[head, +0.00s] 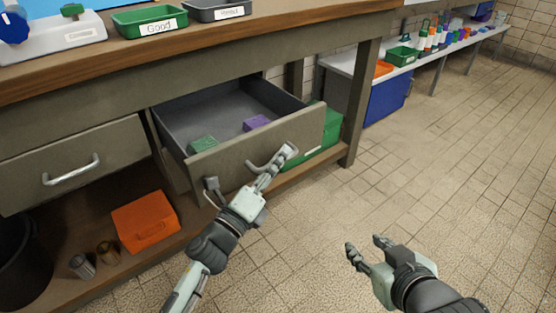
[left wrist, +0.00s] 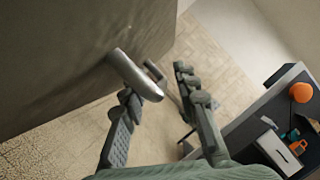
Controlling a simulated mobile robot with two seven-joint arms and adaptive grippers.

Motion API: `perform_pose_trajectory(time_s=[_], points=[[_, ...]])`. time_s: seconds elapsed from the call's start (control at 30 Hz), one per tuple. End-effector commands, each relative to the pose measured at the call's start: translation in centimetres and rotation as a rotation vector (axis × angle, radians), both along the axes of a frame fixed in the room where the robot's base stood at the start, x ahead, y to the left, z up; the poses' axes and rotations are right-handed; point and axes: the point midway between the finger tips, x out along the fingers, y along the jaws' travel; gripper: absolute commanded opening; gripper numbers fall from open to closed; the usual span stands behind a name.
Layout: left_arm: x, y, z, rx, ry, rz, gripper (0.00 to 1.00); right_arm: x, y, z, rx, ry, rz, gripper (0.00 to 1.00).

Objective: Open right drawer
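The right drawer (head: 238,150) is pulled well out from under the workbench. A green box (head: 203,144) and a purple box (head: 257,122) lie inside it. Its curved metal handle (head: 262,165) is on the front panel. My left gripper (head: 250,169) is at the drawer front with its fingers spread, one finger overlapping the handle. In the left wrist view the handle (left wrist: 136,74) lies by the left fingertip, and the fingers (left wrist: 156,80) are apart; I cannot tell whether they touch it. My right gripper (head: 364,245) is open and empty above the floor.
The closed left drawer (head: 110,150) sits beside the open one. An orange box (head: 145,220) and two metal cylinders are on the lower shelf, with a green crate (head: 327,135) behind the drawer. The tiled floor (head: 440,170) at right is clear.

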Motion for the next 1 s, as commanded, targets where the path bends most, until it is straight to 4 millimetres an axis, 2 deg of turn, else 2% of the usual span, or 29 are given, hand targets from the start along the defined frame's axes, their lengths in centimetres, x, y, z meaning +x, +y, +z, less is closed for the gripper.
perform_pose_trajectory(time_s=[0.27, 0.37, 0.8, 1.0], points=[[-0.1, 0.0, 0.0, 0.0, 0.001, -0.001, 0.31, -0.2, -0.1, -0.2, -0.005, 0.005, 0.002, 0.4], [-0.8, 0.4, -0.3, 0.0, 0.003, 0.0, 0.31, -0.1, -0.1, -0.2, -0.005, 0.003, 0.001, 0.4], [-7.8, 5.2, -2.1, -0.001, 0.003, 0.001, 0.31, -0.1, -0.1, -0.1, -0.002, 0.002, 0.0, 0.4], [-9.5, 6.4, -2.4, -0.001, 0.001, 0.0, 0.31, 0.0, -0.1, -0.1, -0.002, 0.002, 0.0, 0.4]])
